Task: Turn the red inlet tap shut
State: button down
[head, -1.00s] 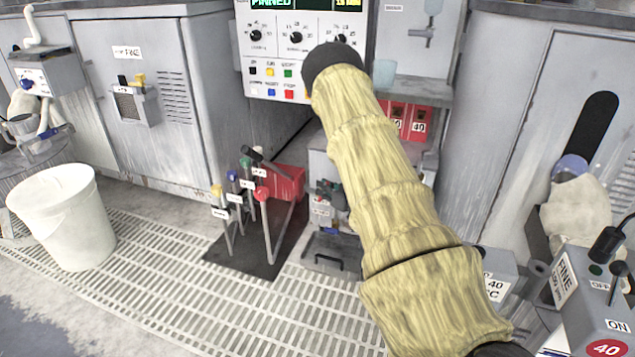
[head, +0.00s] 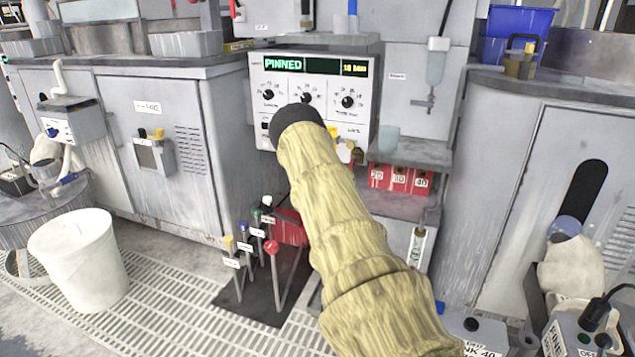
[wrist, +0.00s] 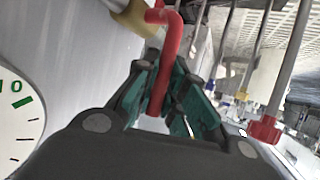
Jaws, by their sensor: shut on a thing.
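The red inlet tap (wrist: 172,40) shows in the wrist view as a bent red lever coming off a brass fitting (wrist: 134,18) on a grey surface. My gripper (wrist: 166,82) is around the lever, its teal-padded fingers shut on the lever's straight part. In the head view my gripper and the tap are hidden behind my sleeved arm.
A white dial (wrist: 18,115) is close by at the left of the wrist view. A red-knobbed lever (head: 271,247) stands among several floor levers left of my arm. A white bucket (head: 80,262) stands at the left. A control panel (head: 318,72) reads PINNED.

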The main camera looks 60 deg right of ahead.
jog(key=shift+d, duration=0.1)
dwell(0.3)
jog(key=c, duration=1.5)
grip_release()
jog(key=shift+o, duration=0.2)
jog(key=v, duration=1.2)
